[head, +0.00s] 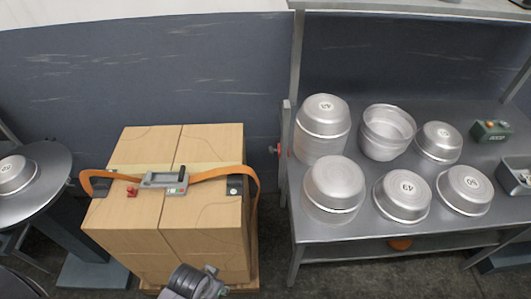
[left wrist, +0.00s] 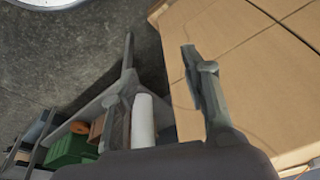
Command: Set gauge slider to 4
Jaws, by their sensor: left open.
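A metal post with a red marker (head: 278,149) stands at the left end of the steel table in the head view. It may be the gauge slider, but it is too small for me to read a scale or number. My left gripper (left wrist: 160,55) is open and empty in the left wrist view, with the brown boxes close to its right finger. No gauge shows there. A dark arm end of mine shows at the bottom of the head view, below the front of the boxes and well apart from the red marker. My right gripper is not clearly seen.
Strapped brown boxes (head: 210,232) with a grey tensioner (head: 165,181) stand at centre left. The steel table (head: 340,229) holds several metal pans and a green box (head: 490,131). A round stand (head: 50,165) is at far left. A narrow floor gap separates boxes and table.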

